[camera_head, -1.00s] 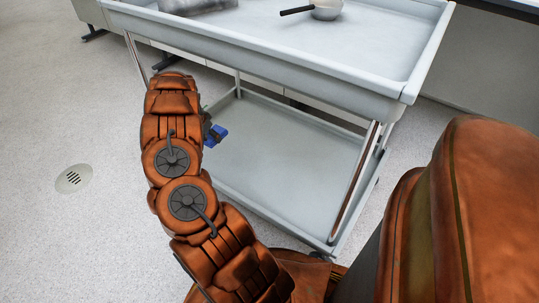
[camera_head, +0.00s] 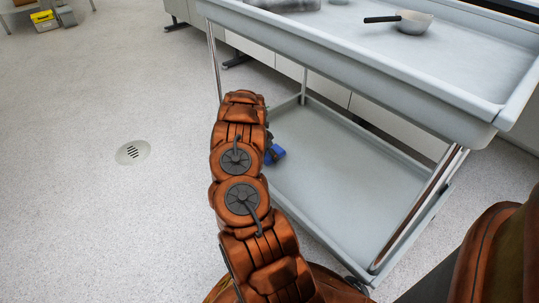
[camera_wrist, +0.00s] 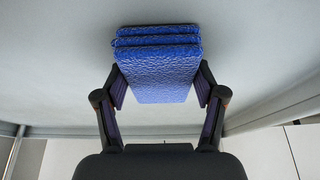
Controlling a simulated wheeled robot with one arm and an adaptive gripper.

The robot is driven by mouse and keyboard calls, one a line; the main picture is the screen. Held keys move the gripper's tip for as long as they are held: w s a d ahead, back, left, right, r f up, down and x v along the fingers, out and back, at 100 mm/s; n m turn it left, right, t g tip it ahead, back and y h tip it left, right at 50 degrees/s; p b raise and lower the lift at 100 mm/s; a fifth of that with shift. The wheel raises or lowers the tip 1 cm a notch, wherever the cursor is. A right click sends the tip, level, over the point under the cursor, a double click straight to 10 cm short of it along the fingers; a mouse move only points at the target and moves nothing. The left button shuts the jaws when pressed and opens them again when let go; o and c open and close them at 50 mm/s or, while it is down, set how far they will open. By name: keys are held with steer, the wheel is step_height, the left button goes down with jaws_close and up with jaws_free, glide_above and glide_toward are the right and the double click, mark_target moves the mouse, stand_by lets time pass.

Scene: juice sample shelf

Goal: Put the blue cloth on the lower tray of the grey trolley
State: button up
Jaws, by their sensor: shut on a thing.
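The blue cloth (camera_wrist: 155,72) is folded in layers and sits between the two fingers of my gripper (camera_wrist: 158,85) in the wrist view. My gripper is shut on it. In the head view a small part of the blue cloth (camera_head: 274,154) shows just right of my arm, over the left part of the lower tray (camera_head: 345,180) of the grey trolley (camera_head: 400,85). My arm hides most of the gripper there. The lower tray's visible surface is bare. I cannot tell whether the cloth touches the tray.
The trolley's upper tray (camera_head: 355,50) is above the lower one and holds a small pan (camera_head: 405,22) and a grey object (camera_head: 292,4). A metal post (camera_head: 420,205) stands at the near right. Open floor with a drain (camera_head: 133,152) lies to the left.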

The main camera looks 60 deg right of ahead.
steer(key=o, duration=1.6)
steer(key=shift+c, duration=0.2)
